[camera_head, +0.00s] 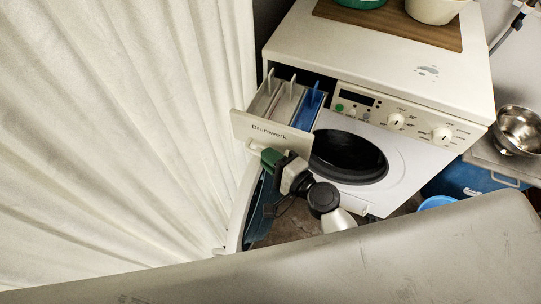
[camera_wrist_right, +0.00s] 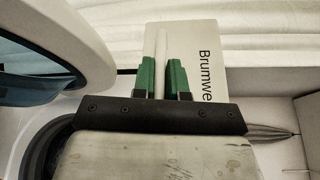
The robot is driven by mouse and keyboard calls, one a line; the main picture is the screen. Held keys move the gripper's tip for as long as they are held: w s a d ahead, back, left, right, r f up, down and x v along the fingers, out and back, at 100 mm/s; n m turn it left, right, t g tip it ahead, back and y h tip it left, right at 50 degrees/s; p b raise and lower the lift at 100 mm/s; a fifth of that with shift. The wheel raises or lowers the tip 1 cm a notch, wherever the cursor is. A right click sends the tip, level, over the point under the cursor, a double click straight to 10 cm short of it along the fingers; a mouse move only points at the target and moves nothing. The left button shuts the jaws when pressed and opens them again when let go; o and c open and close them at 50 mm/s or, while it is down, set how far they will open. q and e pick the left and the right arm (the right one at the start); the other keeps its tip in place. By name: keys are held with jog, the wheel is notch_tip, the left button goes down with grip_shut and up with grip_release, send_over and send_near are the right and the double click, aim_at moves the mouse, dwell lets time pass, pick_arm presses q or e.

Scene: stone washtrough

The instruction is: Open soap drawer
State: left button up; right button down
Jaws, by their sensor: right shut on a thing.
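The soap drawer (camera_head: 272,134) is pulled out from the upper left of the washing machine (camera_head: 445,90). Its compartments show from above, one of them with a blue insert (camera_head: 309,104). My right gripper (camera_head: 270,157) is at the lower edge of the drawer front, green fingers shut on its handle. In the right wrist view, the green fingers (camera_wrist_right: 162,78) stand on both sides of the pale handle bar (camera_wrist_right: 161,60), beside the lettered drawer front (camera_wrist_right: 207,45). My left gripper is not in view.
The machine's round door (camera_head: 240,215) stands open below the drawer, close to my right gripper. A pale curtain (camera_head: 120,120) hangs at the left. A wooden board (camera_head: 395,25) with bowls lies on the machine. A metal bowl (camera_head: 518,130) and a blue crate (camera_head: 460,178) are at the right.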

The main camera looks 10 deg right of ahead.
jog(key=c, duration=1.2)
grip_release()
jog(key=shift+o, duration=0.2)
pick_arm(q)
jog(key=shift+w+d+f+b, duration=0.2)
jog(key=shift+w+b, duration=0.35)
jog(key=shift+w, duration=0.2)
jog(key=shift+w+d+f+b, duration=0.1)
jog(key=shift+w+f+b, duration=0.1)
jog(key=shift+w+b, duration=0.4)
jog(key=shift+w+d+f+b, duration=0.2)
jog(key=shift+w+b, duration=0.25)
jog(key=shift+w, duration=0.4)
pick_arm(e)
jog(key=f+v, duration=0.1)
jog(key=v, duration=0.9)
jog(key=shift+s+d+r, duration=0.25)
jog(key=shift+s+r, duration=0.15)
jog(key=shift+r, duration=0.1)
jog(key=shift+f, duration=0.15)
